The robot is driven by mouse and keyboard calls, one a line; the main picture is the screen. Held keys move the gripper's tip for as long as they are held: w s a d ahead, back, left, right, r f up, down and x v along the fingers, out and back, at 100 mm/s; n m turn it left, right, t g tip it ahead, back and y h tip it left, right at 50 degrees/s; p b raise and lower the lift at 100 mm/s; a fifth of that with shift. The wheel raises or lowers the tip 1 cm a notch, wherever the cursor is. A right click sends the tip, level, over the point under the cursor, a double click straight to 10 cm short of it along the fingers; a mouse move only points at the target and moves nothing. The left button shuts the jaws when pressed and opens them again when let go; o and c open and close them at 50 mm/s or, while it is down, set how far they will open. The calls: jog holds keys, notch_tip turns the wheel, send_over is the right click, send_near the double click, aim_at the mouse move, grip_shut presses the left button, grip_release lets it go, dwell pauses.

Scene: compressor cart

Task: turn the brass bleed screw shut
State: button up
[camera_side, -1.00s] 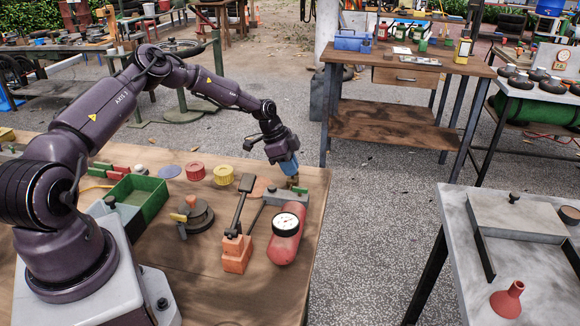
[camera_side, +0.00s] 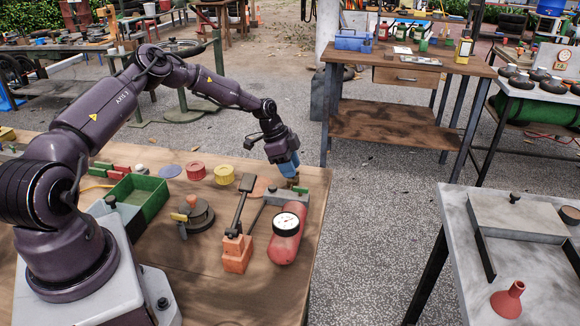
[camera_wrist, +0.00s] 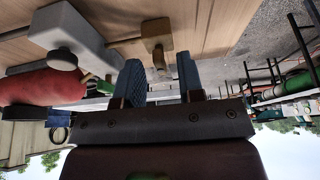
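My gripper (camera_side: 292,174) has two blue fingers and points down near the far end of the red tank (camera_side: 285,243). In the wrist view my gripper (camera_wrist: 160,68) has its fingers apart, with nothing held between them. A brass-coloured fitting with a short stem (camera_wrist: 157,36) shows beyond the gap between the fingers; it looks like the bleed screw, apart from both fingers. In the side view the small brass part (camera_side: 293,182) sits just below the fingertips, partly hidden. Its exact turn cannot be told.
A green-handled part (camera_side: 300,190) and a grey block (camera_side: 283,196) are close to the gripper. A black-handled lever on an orange block (camera_side: 237,255) stands left of the tank. A green tray (camera_side: 152,205) lies further left. The bench's right edge is near.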

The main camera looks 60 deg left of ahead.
jog(key=v, duration=1.2)
jog(key=shift+s+r, duration=0.15)
jog(key=shift+r, duration=0.2)
jog(key=shift+a, duration=0.1)
jog(key=s+d+r+n+t+y, duration=0.1)
jog(key=s+d+r+n, duration=0.3)
jog(key=s+d+r, duration=0.5)
jog(key=s+d+r+n+t+y, duration=0.1)
jog(key=s+d+r+n, duration=0.4)
jog(key=s+d+r, duration=0.5)
jog(key=s+d+y, duration=0.1)
jog(key=s+d, duration=0.3)
jog(key=s, duration=0.4)
jog(key=shift+d+r+t, duration=0.25)
jog(key=shift+d+t, duration=0.05)
